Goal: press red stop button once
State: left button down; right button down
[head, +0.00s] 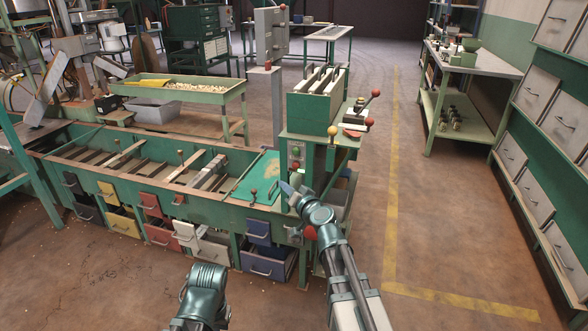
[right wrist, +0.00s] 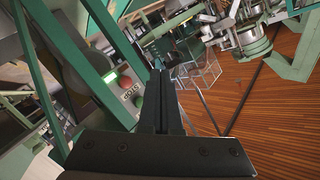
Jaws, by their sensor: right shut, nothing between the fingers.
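The red stop button (right wrist: 124,81) shows in the right wrist view on a grey panel, left of my fingers, beside a small lettered plate (right wrist: 126,91) and a green button (right wrist: 137,103). In the head view the control box (head: 297,152) is on the green machine's front post, with the red button small and low on it. My right gripper (head: 285,187) is just below the box. Its fingers (right wrist: 159,76) are shut and empty, and a gap shows between them and the button. My left arm shows at the bottom, but its gripper is out of view.
Lever knobs, yellow (head: 332,130) and red (head: 368,121), stand right of the box. Another red knob (head: 310,232) is low on the machine. The long green hopper bench (head: 115,180) with coloured drawers lies left. The floor right of the machine (head: 430,220) is clear.

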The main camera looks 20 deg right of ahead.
jog(key=shift+w, duration=0.15)
jog(key=w+d, duration=0.5)
jog(key=w, duration=0.2)
dwell(0.3)
jog(key=shift+w, duration=0.1)
dwell(1.8)
jog(key=shift+w+d, duration=0.2)
jog(key=shift+w, duration=0.05)
jog(key=shift+w+d, duration=0.3)
jog(key=shift+w, duration=0.15)
dwell(0.8)
jog(key=shift+s+a, duration=0.1)
jog(key=shift+s, duration=0.05)
dwell(0.3)
jog(key=shift+s+a, duration=0.45)
jog(key=shift+s, duration=0.2)
jog(key=shift+s, duration=0.1)
jog(key=shift+s+a, duration=0.7)
jog(key=shift+s, duration=0.3)
jog(key=shift+s+a, duration=0.7)
jog(key=shift+s, duration=0.3)
